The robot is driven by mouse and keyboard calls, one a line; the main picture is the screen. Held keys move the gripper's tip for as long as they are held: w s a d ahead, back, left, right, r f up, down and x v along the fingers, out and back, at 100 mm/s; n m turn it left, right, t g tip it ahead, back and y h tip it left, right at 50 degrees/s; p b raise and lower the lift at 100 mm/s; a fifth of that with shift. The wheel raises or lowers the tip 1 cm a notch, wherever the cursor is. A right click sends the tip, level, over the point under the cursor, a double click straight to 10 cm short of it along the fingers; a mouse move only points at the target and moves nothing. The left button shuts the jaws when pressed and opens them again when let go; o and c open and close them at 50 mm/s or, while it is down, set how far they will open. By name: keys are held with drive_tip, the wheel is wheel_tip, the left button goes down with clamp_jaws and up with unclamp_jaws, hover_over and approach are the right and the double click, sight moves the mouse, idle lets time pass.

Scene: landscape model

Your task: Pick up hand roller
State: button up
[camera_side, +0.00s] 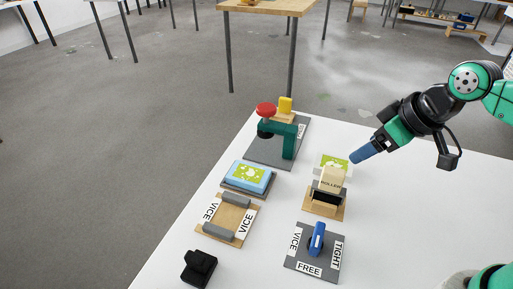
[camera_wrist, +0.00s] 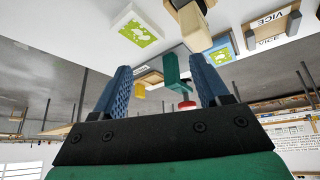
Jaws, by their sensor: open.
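In the wrist view, the roller's beige handle (camera_wrist: 194,30) shows at the top centre, partly cut off by the frame edge. My gripper (camera_side: 363,154) is above and to the right of the roller in the side view, apart from it. In the wrist view, my gripper's two blue fingers (camera_wrist: 160,78) are spread with nothing held between them.
A teal press with a red knob (camera_side: 266,109) stands at the back. A green-and-white card (camera_side: 336,160) lies behind the roller. A blue pad (camera_side: 248,177), a wooden vice (camera_side: 228,220), a blue-lever plate (camera_side: 316,240) and a black block (camera_side: 198,268) lie nearby. The table's right side is clear.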

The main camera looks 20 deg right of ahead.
sight(337, 171)
drive_tip(key=a+f+n, duration=0.1)
drive_tip(key=n, duration=0.1)
drive_tip(key=a+f+n+g+y, duration=0.2)
drive_tip(key=a+n, duration=0.1)
drive_tip(key=shift+w+f+n, duration=0.15)
drive_tip(key=shift+w+n, duration=0.15)
drive_tip(key=shift+w, duration=0.1)
drive_tip(key=shift+x, duration=2.75)
drive_tip(key=shift+s, duration=0.1)
clamp_jaws()
